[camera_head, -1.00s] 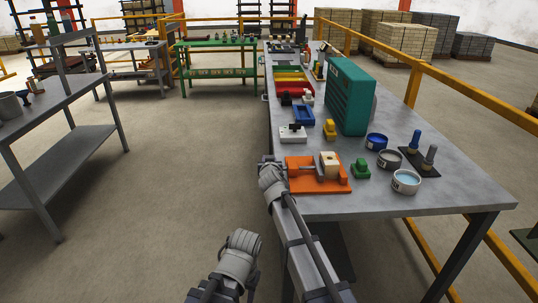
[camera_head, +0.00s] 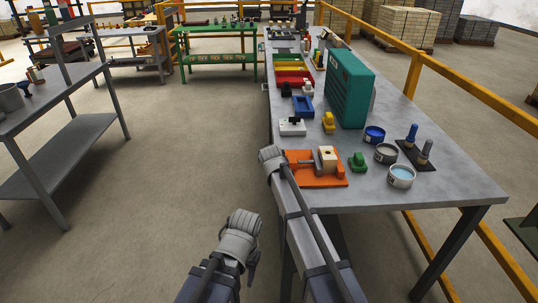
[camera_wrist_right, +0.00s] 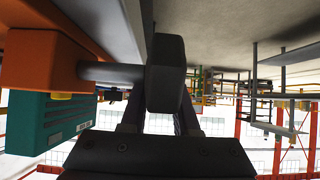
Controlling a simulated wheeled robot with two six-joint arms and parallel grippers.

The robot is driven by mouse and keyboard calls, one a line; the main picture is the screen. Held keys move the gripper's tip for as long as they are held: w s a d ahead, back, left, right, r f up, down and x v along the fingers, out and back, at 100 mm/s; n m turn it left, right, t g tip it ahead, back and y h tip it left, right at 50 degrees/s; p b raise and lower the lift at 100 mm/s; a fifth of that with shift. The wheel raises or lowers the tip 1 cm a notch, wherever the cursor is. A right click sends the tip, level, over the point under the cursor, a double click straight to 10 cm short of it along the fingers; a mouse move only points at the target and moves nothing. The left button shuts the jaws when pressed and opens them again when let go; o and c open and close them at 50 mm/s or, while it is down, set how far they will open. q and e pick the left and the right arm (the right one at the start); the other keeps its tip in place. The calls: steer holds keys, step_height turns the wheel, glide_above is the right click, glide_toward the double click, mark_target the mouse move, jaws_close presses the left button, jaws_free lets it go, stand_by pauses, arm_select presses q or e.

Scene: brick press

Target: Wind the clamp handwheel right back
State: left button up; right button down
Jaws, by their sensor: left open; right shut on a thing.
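The handwheel is hidden behind my right wrist in the head view. In the right wrist view the dark handwheel (camera_wrist_right: 166,75) shows close up, joined by its shaft (camera_wrist_right: 112,73) to the orange clamp body (camera_wrist_right: 45,45). My right gripper (camera_wrist_right: 160,108) is shut on it. My left gripper (camera_head: 253,262) is open and empty, off the table's left side; its fingers barely show.
Beside the clamp are a green part (camera_head: 358,162), a pale blue tin (camera_head: 401,177) and a yellow part (camera_head: 328,122). A teal case (camera_head: 345,90) stands farther back. The floor left of the table is clear up to a grey shelf table (camera_head: 75,145).

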steer(key=c, duration=0.7)
jaws_free()
steer(key=p+v, duration=0.4)
steer(key=v, duration=0.4)
steer(key=shift+p, duration=0.35)
steer(key=shift+f, duration=0.15)
